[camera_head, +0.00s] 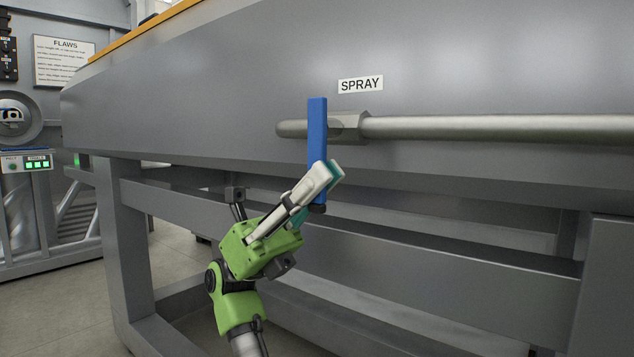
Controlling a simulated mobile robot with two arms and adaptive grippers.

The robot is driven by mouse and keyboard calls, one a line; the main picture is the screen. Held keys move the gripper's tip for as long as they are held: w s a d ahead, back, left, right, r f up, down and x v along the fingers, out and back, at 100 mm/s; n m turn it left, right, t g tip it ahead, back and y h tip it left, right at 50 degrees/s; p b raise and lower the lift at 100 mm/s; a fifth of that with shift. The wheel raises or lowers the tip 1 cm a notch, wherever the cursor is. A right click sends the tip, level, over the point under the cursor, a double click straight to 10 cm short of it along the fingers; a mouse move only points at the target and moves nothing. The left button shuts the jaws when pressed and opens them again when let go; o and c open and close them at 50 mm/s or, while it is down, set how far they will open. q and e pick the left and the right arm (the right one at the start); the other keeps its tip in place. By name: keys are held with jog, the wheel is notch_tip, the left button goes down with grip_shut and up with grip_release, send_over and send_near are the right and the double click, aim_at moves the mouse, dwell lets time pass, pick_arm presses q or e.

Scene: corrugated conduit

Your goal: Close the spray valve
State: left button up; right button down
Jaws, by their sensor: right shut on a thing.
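The spray valve has a blue lever handle (317,133) that stands upright, crossing in front of a grey metal pipe (480,128) at right angles to it. A white label reading SPRAY (360,84) is on the grey panel just above the pipe. My right gripper (322,183) reaches up from below and is shut on the lower part of the blue handle. Its pale fingers hide part of the handle there, and the handle's lower end shows just below them. My left gripper is not in view.
The long grey machine panel (200,90) fills the back, with frame beams (440,262) and a leg (124,255) below it. At the left are a FLAWS notice (64,60) and a small control box with green lights (27,162). Open floor (60,310) shows at lower left.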

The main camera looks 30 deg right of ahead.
jog(key=c, duration=2.2)
grip_release()
jog(key=shift+o, duration=0.2)
jog(key=v, duration=0.7)
jog(key=shift+w+f, duration=0.2)
jog(key=shift+f, duration=0.05)
